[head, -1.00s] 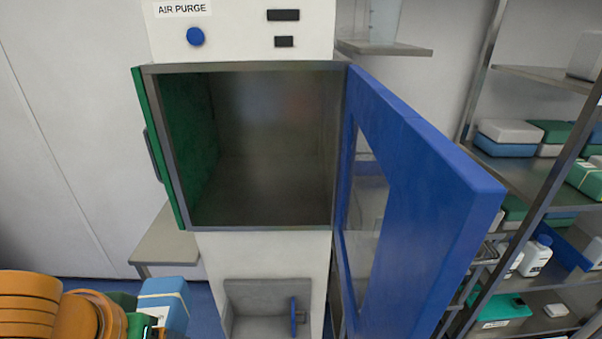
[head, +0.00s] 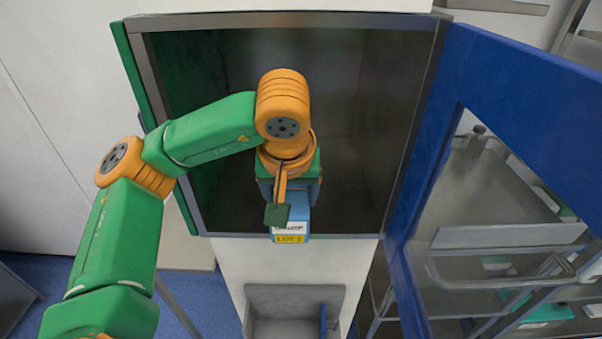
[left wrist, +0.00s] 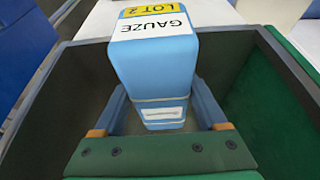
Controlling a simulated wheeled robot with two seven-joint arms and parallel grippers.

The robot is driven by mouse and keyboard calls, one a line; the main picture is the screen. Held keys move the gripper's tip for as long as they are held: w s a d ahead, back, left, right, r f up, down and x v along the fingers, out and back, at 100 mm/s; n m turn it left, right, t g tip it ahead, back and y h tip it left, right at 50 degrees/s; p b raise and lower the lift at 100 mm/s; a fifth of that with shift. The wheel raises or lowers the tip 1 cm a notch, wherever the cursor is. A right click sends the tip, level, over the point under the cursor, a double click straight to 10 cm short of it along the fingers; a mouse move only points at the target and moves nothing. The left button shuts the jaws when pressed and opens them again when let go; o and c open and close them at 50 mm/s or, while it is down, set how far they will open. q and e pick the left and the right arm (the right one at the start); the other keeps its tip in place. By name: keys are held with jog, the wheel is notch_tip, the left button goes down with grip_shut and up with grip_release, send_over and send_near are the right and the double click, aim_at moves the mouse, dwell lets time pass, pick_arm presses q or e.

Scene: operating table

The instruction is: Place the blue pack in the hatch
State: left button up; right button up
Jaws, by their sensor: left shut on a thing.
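The blue pack (head: 291,216) has a white label and a yellow "LOT 2" band. In the left wrist view the pack (left wrist: 155,62) reads "GAUZE". My left gripper (head: 290,196) is shut on it, with the fingers (left wrist: 163,112) on both sides of the pack. The hatch (head: 365,130) is an open dark chamber with a metal frame. My gripper and the pack are at its mouth, near the lower front edge, and hatch walls flank them in the left wrist view. Whether the pack touches the floor cannot be told. My right gripper is not in view.
The blue hatch door (head: 520,85) with a window stands open at the right. The green side panel (head: 150,115) bounds the hatch at the left. Below is a small grey recess (head: 292,297). Shelves and a cart (head: 500,240) show beyond the door. The chamber looks empty.

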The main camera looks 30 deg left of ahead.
pick_arm(q)
jog(key=w+a+p, duration=0.3)
jog(key=w+a, duration=0.3)
jog(key=w, duration=0.5)
jog(key=f, duration=0.6)
jog(key=shift+a+f+p, duration=0.25)
jog(key=shift+a+p, duration=0.1)
jog(key=shift+p, duration=0.05)
jog(key=shift+w+a+f+p, duration=0.1)
jog(key=shift+w+f+p, duration=0.1)
jog(key=shift+p, duration=0.15)
jog(key=shift+f, duration=0.15)
jog(key=o, duration=1.6)
jog(key=shift+f, duration=0.1)
jog(key=shift+c, duration=0.2)
jog(key=b+v, duration=0.1)
jog(key=v, duration=0.6)
jog(key=shift+r, duration=0.4)
jog(key=shift+s, duration=0.1)
